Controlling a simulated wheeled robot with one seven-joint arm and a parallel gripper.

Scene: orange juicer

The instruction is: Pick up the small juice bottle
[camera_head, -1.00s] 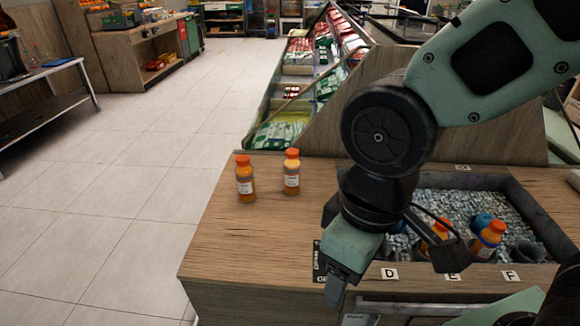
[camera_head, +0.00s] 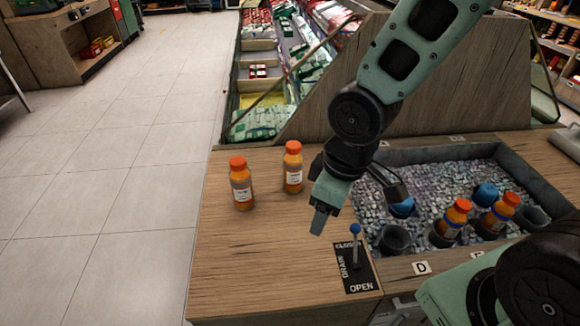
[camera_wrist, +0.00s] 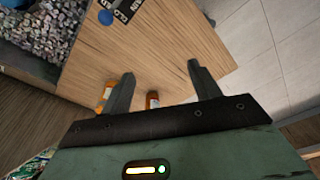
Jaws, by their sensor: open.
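Two orange juice bottles with orange caps and white labels stand upright on the wooden counter: a left bottle (camera_head: 242,188) and a right bottle (camera_head: 293,170). They look alike in size; I cannot tell which is smaller. My gripper (camera_head: 319,222) is open and empty above the counter, in front and to the right of both, touching neither. In the wrist view the gripper (camera_wrist: 160,73) has its fingers spread. One bottle (camera_wrist: 152,101) partly shows between them beyond the palm edge; another (camera_wrist: 104,96) shows beside the left finger. Their lower parts are hidden.
A sunken ice bin (camera_head: 420,173) at right holds more orange bottles (camera_head: 454,220) and dark cup holders (camera_head: 393,239). A blue-knobbed drain lever (camera_head: 356,240) stands on a black plate near my gripper. The counter's front left is clear; its left edge drops to the floor.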

